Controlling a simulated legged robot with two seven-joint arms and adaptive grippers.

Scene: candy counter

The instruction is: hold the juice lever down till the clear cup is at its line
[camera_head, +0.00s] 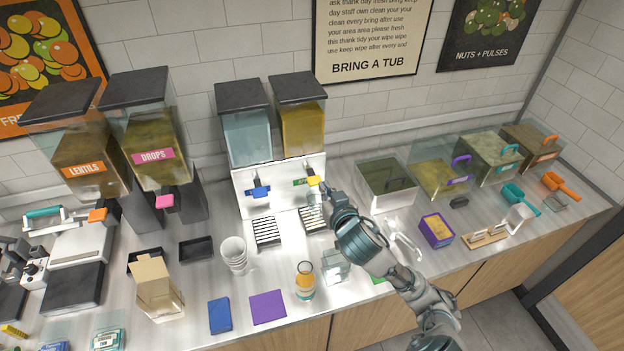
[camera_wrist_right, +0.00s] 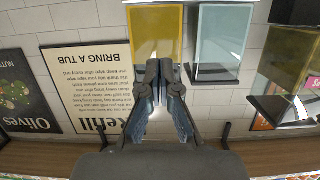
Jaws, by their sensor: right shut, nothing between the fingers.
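The juice dispenser has a tank of yellow liquid (camera_head: 302,130) on the right and a pale blue tank (camera_head: 247,138) on the left. Its yellow lever (camera_head: 313,181) is on the right of the white front panel, above a slotted drip tray. My right gripper (camera_head: 322,194) is shut and empty, right at this lever; I cannot tell whether it touches or presses it. In the wrist view the shut fingers (camera_wrist_right: 162,75) point toward the yellow tank (camera_wrist_right: 157,32).
A blue lever (camera_head: 261,191) is on the panel's left. Blue (camera_head: 220,315) and purple (camera_head: 268,307) squares lie near the front edge. Clear bins stand at the right.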

